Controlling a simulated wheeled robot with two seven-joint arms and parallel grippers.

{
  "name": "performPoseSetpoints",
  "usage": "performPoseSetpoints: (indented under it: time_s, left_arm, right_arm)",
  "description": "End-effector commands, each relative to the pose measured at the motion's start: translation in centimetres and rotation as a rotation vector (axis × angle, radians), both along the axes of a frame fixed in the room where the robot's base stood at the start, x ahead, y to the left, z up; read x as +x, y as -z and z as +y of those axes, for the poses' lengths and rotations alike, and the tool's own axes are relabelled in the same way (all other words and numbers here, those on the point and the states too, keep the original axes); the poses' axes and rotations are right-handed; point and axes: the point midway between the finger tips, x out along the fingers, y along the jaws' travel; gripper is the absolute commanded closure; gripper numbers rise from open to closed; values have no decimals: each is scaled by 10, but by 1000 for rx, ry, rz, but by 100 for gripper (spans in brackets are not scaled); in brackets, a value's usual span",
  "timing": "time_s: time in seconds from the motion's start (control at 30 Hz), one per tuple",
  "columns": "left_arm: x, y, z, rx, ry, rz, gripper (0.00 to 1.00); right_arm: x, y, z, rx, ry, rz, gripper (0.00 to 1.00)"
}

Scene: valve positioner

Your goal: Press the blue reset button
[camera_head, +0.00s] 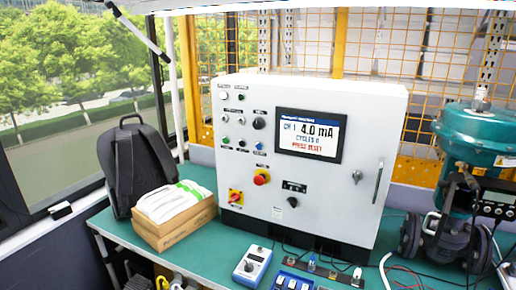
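The blue button (259,146) is small and round. It sits on the front of the white control cabinet (225,170), at the lower right of a group of small buttons and lamps, left of the screen. The cabinet's screen (309,134) reads "CH 1 4.0 mA", "CYCLES 0" and "PRESS RESET" in red. Nothing covers the blue button. Neither of my grippers shows in the head view.
A red emergency stop (261,177), a red-yellow rotary switch (235,197) and a black knob (259,123) are on the same panel. A backpack (134,165) and box (175,231) are left, a teal valve actuator (470,135) right.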

Motion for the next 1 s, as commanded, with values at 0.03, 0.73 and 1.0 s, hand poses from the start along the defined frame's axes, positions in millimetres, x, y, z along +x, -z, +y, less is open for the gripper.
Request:
performPoseSetpoints:
  time_s: [0.03,0.73,1.0]
  left_arm:
    - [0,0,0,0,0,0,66]
    - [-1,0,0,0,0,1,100]
    - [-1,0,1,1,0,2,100]
  right_arm:
    - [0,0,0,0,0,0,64]
    - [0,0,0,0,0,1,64]
    - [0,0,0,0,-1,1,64]
